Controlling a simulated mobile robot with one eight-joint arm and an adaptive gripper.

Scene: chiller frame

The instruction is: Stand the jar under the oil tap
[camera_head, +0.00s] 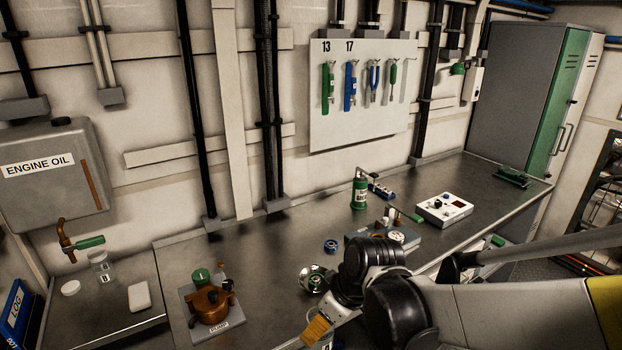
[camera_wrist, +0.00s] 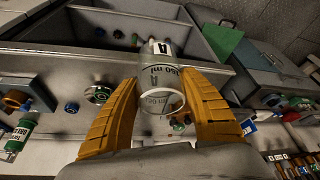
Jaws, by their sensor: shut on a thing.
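My gripper (camera_wrist: 160,105), with yellow fingers, is shut on a clear glass jar (camera_wrist: 158,72) marked A with a millilitre scale. In the head view my gripper (camera_head: 318,330) is at the bottom edge, over the front of the bench, and the held jar is mostly out of frame. The brass oil tap (camera_head: 66,242) with a green lever is at the far left, below the grey engine oil tank (camera_head: 52,172), well apart from my gripper. A second clear jar (camera_head: 102,268) with a label stands on the lower left counter, close to the tap and beneath its lever.
A white lid (camera_head: 70,288), a white block (camera_head: 139,297) and a blue log book (camera_head: 16,308) lie around the tap. A brass pump (camera_head: 211,304) on a grey plate and a round metal part (camera_head: 316,279) stand between the tap and my gripper.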

